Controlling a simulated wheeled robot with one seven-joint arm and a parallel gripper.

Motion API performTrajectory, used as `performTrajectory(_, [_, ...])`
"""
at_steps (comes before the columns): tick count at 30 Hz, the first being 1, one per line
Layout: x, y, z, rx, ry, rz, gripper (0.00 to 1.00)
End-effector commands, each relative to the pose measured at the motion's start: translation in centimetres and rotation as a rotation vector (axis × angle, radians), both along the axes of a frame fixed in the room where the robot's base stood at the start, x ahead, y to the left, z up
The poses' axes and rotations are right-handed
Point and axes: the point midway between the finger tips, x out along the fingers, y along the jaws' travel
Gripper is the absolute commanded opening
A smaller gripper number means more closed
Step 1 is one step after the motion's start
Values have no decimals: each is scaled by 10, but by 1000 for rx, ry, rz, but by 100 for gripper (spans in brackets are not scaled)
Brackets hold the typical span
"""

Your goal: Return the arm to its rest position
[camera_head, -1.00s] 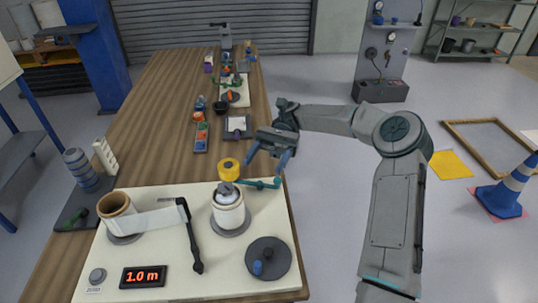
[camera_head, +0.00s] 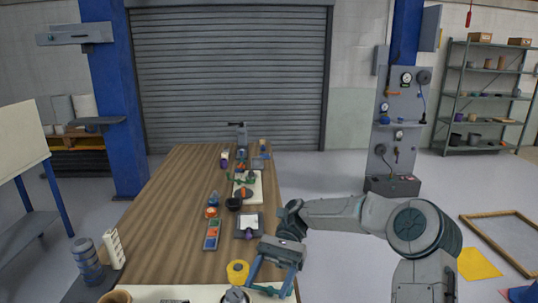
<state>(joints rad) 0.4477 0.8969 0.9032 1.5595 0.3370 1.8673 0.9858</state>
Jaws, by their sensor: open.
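My arm (camera_head: 345,213) reaches in from the lower right, bent at a large round joint, with its forearm pointing left. My gripper (camera_head: 269,283) hangs over the near right part of the wooden table (camera_head: 170,215). Its two blue fingers are apart and point down, with nothing seen between them. A yellow roller (camera_head: 238,271) stands just left of the fingers. A teal part (camera_head: 268,290) shows low between them; I cannot tell whether they touch it. The bottom edge of the view cuts off most of the pale board.
A dark pad with a white sheet (camera_head: 249,224) and a tray of coloured pieces (camera_head: 212,235) lie beyond the gripper. More devices stand at the table's far end. Open floor lies right of the table, with a grey panel (camera_head: 390,150) and a wooden frame (camera_head: 510,242) farther off.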

Motion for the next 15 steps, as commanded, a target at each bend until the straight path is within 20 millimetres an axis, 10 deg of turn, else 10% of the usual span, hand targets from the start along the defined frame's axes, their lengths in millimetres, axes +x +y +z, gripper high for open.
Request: performTrajectory(15, [-61,-18,-15,-234,-558,79,63])
